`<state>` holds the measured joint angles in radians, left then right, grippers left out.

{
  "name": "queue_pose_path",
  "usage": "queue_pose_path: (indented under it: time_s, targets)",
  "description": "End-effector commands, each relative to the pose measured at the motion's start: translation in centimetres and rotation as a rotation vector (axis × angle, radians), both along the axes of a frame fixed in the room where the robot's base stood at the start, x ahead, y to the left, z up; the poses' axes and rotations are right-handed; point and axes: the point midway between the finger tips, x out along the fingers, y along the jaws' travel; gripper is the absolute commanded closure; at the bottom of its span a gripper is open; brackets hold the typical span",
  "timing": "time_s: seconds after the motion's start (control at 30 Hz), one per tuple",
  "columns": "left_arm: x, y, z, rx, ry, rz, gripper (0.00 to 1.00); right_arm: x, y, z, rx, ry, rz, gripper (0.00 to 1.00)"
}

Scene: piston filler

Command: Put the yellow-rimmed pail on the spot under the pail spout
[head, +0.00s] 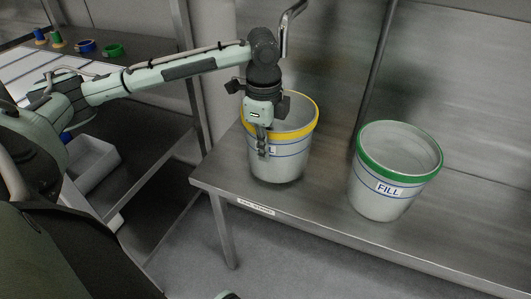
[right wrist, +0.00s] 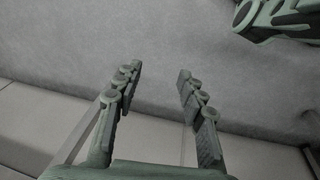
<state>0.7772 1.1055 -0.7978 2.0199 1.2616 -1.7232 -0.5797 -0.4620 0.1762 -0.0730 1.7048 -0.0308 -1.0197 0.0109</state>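The yellow-rimmed pail (head: 292,160) is upright at the left end of the steel bench, its label partly covered by my left gripper. My left gripper (head: 262,152) points down at the pail's near left rim, with finger parts showing in front of the wall. Whether its fingers are closed on the rim is hidden by the viewing angle. The pail spout (head: 290,22), a bent metal pipe, comes down above and behind the pail, partly hidden by my left wrist. My right gripper (right wrist: 158,78) is open and empty in the right wrist view, above bare floor.
A green-rimmed pail (head: 385,190) labelled FILL stands to the right on the bench (head: 325,212), with a gap between the pails. A left side table (head: 125,115) carries blue and green rings (head: 113,50). A pale bin (head: 95,165) sits below.

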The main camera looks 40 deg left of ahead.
Motion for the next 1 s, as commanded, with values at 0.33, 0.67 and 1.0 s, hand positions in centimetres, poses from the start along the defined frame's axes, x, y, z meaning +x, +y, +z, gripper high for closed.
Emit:
queue_pose_path:
  time_s: [0.33,0.67,1.0]
  targets:
    - [-0.1,0.0,-1.2,0.0,-0.002,-0.003,1.0,1.9,0.5,5.2,0.007,-0.039,-0.021,0.6]
    - [-0.2,0.0,-1.1,-0.001,-0.001,-0.002,1.0,2.0,0.5,5.4,0.008,-0.041,-0.022,0.6]
    - [-0.2,0.0,-1.4,0.0,0.0,-0.003,0.74,1.8,0.5,5.0,0.009,-0.036,-0.022,0.6]
